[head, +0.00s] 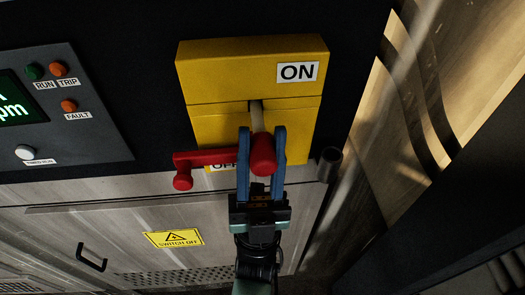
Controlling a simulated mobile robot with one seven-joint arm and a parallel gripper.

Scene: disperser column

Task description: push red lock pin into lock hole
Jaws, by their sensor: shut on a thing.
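A yellow switch box (215,70) with an ON label has a slot and a pale lever (256,115) with a red end (263,156). The lever hangs low, over the partly hidden OFF label. The red lock pin (205,157) runs sideways along the box's lower edge, with a knob (182,180) at its left end.
A control panel (70,105) with a green screen and buttons is at left. Below is a grey cabinet front with a black handle (91,257) and a yellow SWITCH OFF label (173,239). Dark structures stand at right.

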